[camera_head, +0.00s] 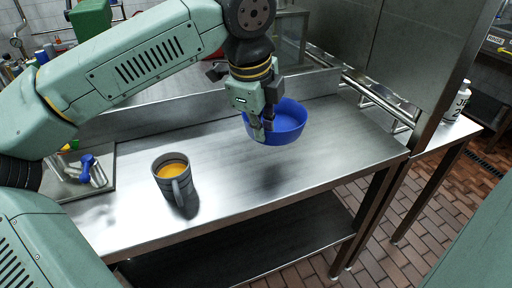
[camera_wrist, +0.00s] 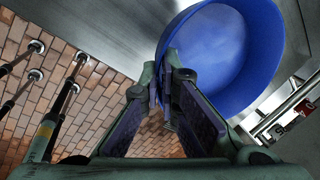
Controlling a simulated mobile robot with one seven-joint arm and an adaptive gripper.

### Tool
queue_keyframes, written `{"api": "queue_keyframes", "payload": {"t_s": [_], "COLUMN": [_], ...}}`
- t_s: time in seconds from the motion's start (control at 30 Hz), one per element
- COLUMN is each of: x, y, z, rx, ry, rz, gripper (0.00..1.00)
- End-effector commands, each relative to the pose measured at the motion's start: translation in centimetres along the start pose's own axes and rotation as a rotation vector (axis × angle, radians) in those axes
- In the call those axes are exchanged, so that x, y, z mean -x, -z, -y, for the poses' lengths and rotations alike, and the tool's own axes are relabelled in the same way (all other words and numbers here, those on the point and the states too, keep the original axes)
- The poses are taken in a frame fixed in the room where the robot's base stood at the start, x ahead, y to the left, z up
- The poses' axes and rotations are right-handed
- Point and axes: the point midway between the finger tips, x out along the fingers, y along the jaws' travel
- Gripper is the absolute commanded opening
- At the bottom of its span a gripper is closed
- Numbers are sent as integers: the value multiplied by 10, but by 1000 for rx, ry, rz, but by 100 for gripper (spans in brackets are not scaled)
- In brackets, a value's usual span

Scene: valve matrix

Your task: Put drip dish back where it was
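The drip dish is a round blue bowl (camera_head: 286,122), held up above the steel counter on the right part of its top. It also fills the upper right of the wrist view (camera_wrist: 215,55). My gripper (camera_head: 264,130) is at the dish's left rim, pointing down. In the wrist view my gripper's fingertips (camera_wrist: 165,80) close on the rim wall, one finger on each side. The dish looks roughly level, and its shadow lies on the counter below it.
A grey mug (camera_head: 173,178) with orange liquid stands on the steel counter (camera_head: 225,190). A blue-handled valve (camera_head: 93,170) sits at the counter's left. A white bottle (camera_head: 457,101) stands on the right-hand surface. The counter below and right of the dish is clear.

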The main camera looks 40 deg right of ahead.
Motion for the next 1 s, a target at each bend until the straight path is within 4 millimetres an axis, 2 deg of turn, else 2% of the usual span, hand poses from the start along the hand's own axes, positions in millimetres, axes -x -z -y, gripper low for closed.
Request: {"api": "queue_keyframes", "payload": {"t_s": [0.07, 0.3, 0.7, 1.0], "x": [-6, -46, -92, -97], "y": [0, 1, 0, 0], "z": [-2, -12, -24, -25], "rx": [-2, -2, 0, -1], "ry": [-2, -2, -2, 0], "rz": [3, 0, 1, 4], "gripper": [0, 0, 0, 0]}}
